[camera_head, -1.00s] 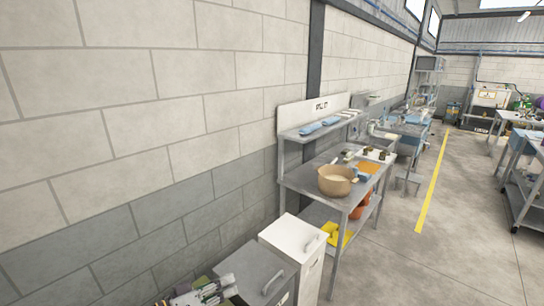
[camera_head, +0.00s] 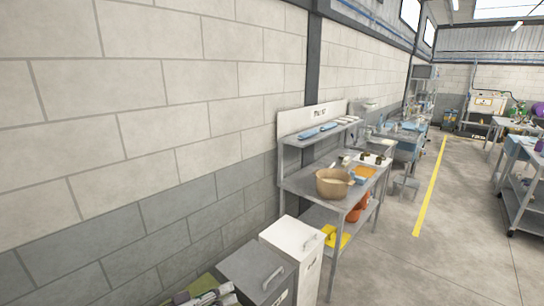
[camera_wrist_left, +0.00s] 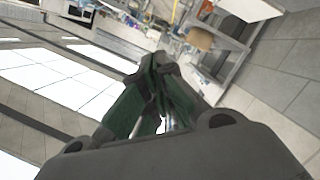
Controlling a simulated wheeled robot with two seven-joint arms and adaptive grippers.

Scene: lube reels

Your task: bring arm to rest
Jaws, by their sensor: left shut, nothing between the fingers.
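My left gripper (camera_head: 208,297) shows only in part at the bottom edge of the head view, in front of the bins by the wall. In the left wrist view, its two fingers with green sides (camera_wrist_left: 158,75) come together at the tips. They are shut, with nothing seen between them. The wrist view is tilted and looks out over the room. My right gripper is in neither view.
A grey bin (camera_head: 252,272) and a white bin (camera_head: 293,240) stand near the left gripper. Beyond them is a metal workbench (camera_head: 300,183) with a tan pot (camera_head: 333,184). A block wall (camera_head: 150,130) runs along the left.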

